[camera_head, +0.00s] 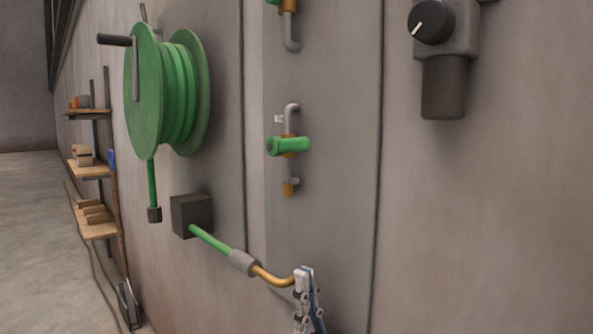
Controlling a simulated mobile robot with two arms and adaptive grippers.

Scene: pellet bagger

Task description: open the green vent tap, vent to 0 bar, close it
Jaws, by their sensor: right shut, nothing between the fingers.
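A green tap handle (290,146) sits on a vertical grey pipe with brass fittings on the wall panel, at the middle of the view. The handle lies roughly level, crosswise to the pipe. A second green tap (286,4) is cut off by the top edge. I cannot tell from labels which is the vent tap. My right gripper (305,272) is at the bottom, below the middle tap and apart from it. It points up, is shut and holds nothing. No pressure reading is in view. My left gripper is not in view.
A green lance with a bent brass tube (272,277) sticks out of a dark box (192,215); its tip meets my right gripper in the picture. A green hose reel (165,90) hangs left. A regulator with a black knob (432,22) is upper right.

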